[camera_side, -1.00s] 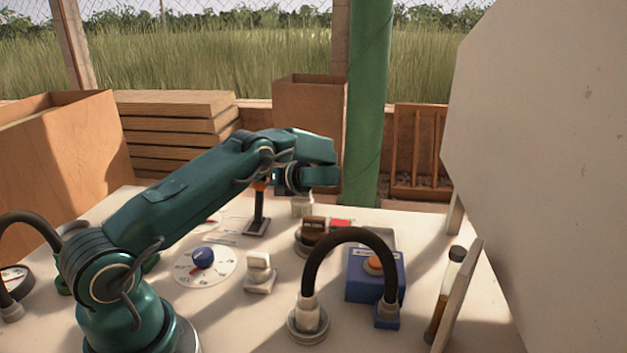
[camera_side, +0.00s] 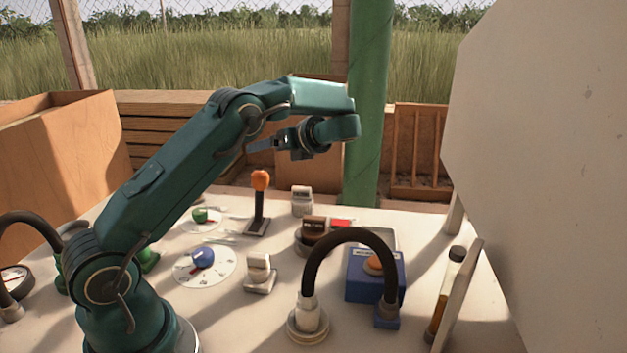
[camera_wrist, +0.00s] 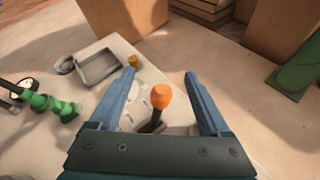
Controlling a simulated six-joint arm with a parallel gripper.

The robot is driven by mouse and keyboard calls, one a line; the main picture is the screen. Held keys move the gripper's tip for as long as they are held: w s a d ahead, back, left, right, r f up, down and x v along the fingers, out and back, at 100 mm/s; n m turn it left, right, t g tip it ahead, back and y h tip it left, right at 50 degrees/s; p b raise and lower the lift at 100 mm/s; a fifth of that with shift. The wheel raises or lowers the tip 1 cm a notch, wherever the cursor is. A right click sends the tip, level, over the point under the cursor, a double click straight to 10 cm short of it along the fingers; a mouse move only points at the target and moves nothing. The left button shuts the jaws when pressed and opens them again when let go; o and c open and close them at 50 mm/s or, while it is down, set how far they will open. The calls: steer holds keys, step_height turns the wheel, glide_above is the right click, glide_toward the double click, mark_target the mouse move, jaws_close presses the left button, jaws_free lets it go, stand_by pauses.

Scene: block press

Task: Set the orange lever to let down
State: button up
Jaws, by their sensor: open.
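The orange lever (camera_side: 260,181) has an orange knob on a black stem and stands nearly upright on a small base plate, at the back middle of the table. Any marking for its settings is too small to read. My gripper (camera_side: 256,146) is above the lever and apart from it, its fingers pointing left in the side view. In the wrist view the lever's knob (camera_wrist: 162,95) shows between the two spread fingers of my gripper (camera_wrist: 160,74), with nothing held.
A blue-knobbed dial (camera_side: 203,260), a green-knobbed dial (camera_side: 200,215) and a white switch (camera_side: 258,270) stand near the lever. A blue box (camera_side: 365,286) with an orange button and a black hose (camera_side: 350,238) are to the right. A white panel (camera_side: 540,150) closes the right side.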

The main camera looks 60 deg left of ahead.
steer(key=s+d+r+n+t+h, duration=0.3)
steer(key=s+d, duration=0.2)
steer(key=d, duration=0.2)
steer(key=s+d+r+n+t+h, duration=0.3)
steer(key=s+d+r, duration=0.1)
steer(key=s+d, duration=0.15)
steer(key=s+d+f+n+t+h, duration=0.1)
steer(key=s+d+f+n+h, duration=0.2)
steer(key=d+n, duration=0.3)
steer(key=s+d+f+n+t+h, duration=0.1)
steer(key=s+d+f+n+h, duration=0.3)
steer(key=d+n, duration=0.2)
steer(key=shift+d+f, duration=0.25)
steer(key=shift+d, duration=1)
